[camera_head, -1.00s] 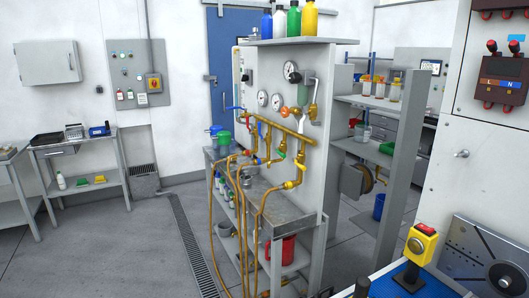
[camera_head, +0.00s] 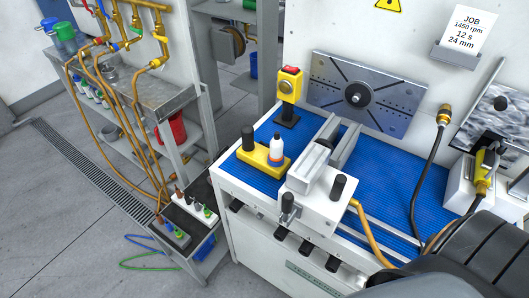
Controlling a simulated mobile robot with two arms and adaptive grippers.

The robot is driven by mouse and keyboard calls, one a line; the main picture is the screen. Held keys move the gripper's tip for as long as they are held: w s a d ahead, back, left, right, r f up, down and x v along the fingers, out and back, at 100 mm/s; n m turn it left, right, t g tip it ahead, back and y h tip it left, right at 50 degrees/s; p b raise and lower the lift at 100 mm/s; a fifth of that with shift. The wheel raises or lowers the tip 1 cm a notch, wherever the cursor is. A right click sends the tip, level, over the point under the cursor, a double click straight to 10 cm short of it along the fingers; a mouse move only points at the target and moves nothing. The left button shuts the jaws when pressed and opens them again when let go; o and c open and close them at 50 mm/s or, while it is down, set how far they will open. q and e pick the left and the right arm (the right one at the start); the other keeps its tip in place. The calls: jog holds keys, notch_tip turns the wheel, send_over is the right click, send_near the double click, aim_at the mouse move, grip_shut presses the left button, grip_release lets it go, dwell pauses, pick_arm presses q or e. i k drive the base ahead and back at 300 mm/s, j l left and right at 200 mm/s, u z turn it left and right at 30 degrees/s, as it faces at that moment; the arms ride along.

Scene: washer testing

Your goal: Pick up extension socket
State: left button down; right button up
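I cannot tell for sure which thing is the extension socket. A white box (camera_head: 458,192) with a yellow and black plug-like piece (camera_head: 484,172) and a cable stands at the right of the blue-matted bench. Two small strips with coloured parts, one dark (camera_head: 170,233) and one white (camera_head: 195,208), lie on a low shelf left of the bench. A dark, rounded part of my own body fills the bottom right corner. No fingertips show there, and my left gripper is not in view.
The bench (camera_head: 262,186) holds a grey vise (camera_head: 318,165), a yellow tray (camera_head: 256,156) with a white bottle, and a yellow switch post (camera_head: 290,88). Grey floor (camera_head: 75,215) is clear at left.

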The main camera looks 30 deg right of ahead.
aim_at(252, 153)
jog(key=i+j+z, duration=0.2)
jog(key=i+j, duration=0.35)
jog(key=i+j+z, duration=0.2)
jog(key=i+j, duration=0.3)
jog(key=j, duration=0.2)
jog(key=z, duration=1.7)
jog(key=k, duration=0.15)
